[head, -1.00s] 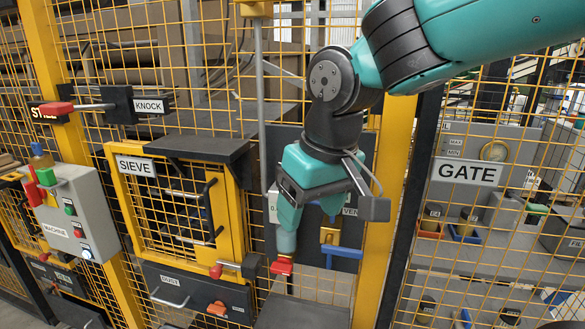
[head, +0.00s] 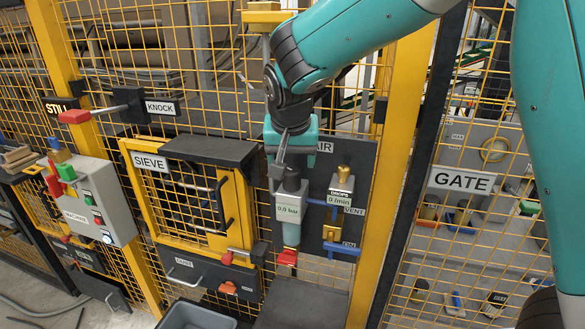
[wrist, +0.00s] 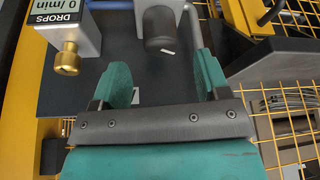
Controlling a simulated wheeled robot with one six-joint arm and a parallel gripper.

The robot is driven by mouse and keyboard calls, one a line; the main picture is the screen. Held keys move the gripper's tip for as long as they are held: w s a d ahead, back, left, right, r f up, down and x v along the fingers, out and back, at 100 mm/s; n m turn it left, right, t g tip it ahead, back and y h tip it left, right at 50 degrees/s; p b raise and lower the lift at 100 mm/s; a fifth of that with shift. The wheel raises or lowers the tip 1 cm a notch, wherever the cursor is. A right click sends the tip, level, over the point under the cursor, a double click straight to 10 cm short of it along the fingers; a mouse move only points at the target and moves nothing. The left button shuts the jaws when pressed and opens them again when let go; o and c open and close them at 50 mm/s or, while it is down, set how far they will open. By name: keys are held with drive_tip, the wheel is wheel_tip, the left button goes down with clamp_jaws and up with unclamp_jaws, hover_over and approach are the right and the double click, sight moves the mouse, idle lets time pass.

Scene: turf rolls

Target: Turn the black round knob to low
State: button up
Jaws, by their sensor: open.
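The black round knob (wrist: 160,22) with a short white mark shows at the top of the wrist view, between my two fingers in the picture but apart from them. In the head view the knob (head: 291,184) sits on top of the grey regulator (head: 290,207), whose display reads 0.0 bar. My gripper (wrist: 163,75) is open and empty. In the head view my gripper (head: 291,150) is just above the knob on the AIR panel (head: 320,160) and hides part of that area. I cannot read a low marking.
A brass knob (head: 344,172) on the DROPS unit (head: 340,198) stands close to the right of the regulator. Blue pipes and a red valve (head: 288,258) are below. The SIEVE door (head: 190,195) is to the left, the GATE fence (head: 462,181) to the right.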

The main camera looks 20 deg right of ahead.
sight(293, 171)
drive_tip(key=p+x, duration=0.1)
drive_tip(key=x, duration=0.5)
drive_tip(key=shift+w+f+p, duration=0.1)
drive_tip(key=shift+f+p, duration=0.1)
drive_tip(key=shift+p, duration=0.15)
drive_tip(key=shift+c, duration=0.5)
drive_tip(key=c, duration=0.8)
drive_tip(key=shift+c, duration=0.2)
drive_tip(key=shift+n+b, duration=0.35)
drive_tip(key=shift+n, duration=0.05)
drive_tip(key=shift+d+n+y+b, duration=0.1)
drive_tip(key=shift+n+y+b, duration=0.5)
drive_tip(key=shift+n, duration=0.3)
drive_tip(key=shift+n+y+b, duration=0.6)
drive_tip(key=shift+n+b, duration=0.15)
drive_tip(key=shift+n, duration=0.95)
